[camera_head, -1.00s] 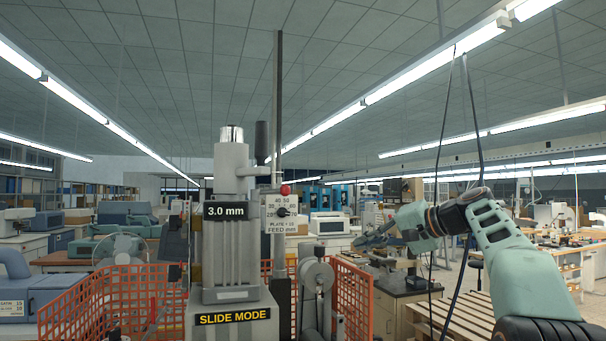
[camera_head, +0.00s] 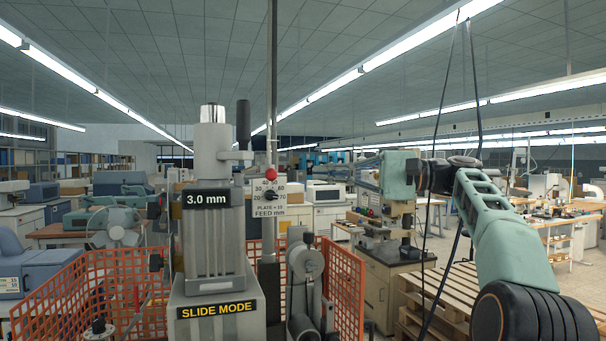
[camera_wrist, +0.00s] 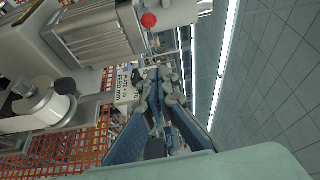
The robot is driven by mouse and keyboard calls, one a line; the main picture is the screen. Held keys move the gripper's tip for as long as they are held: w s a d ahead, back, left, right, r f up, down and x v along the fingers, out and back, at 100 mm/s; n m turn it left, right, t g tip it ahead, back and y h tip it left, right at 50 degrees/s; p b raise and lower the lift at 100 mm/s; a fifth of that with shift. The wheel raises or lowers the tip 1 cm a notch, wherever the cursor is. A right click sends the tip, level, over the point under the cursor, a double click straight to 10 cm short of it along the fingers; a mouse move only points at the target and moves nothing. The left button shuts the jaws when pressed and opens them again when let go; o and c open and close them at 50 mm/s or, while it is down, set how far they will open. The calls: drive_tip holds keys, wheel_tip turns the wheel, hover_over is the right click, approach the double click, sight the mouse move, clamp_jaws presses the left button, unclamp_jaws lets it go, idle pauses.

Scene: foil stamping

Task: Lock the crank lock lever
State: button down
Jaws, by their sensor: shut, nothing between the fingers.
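The foil stamping press (camera_head: 210,225) stands left of centre in the head view, with a "SLIDE MODE" label. A small lever with a red ball knob (camera_head: 271,174) sits just above the white FEED dial plate (camera_head: 269,198); I take it for the lock lever. The red knob also shows at the top of the wrist view (camera_wrist: 149,19). An upright black crank handle (camera_head: 243,125) is left of the lever and higher. My gripper (camera_wrist: 161,76) is shut and empty in the wrist view, apart from the knob. In the head view my arm is on the right; its fingers are not clear.
An orange mesh fence (camera_head: 342,290) stands around the press. A tall vertical rod (camera_head: 272,80) rises behind the lever. A grey roller unit (camera_head: 305,265) is at lower right of the press. Dark cables (camera_head: 447,180) hang near my arm. Wooden pallets (camera_head: 440,300) lie at right.

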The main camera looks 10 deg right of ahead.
sight(255, 177)
drive_tip(key=s+a+b, duration=0.1)
drive_tip(key=a, duration=0.7)
drive_tip(key=shift+s+a, duration=0.4)
drive_tip(key=shift+s+f+t+b, duration=0.15)
drive_tip(key=shift+t+b, duration=0.15)
drive_tip(key=shift+b, duration=0.25)
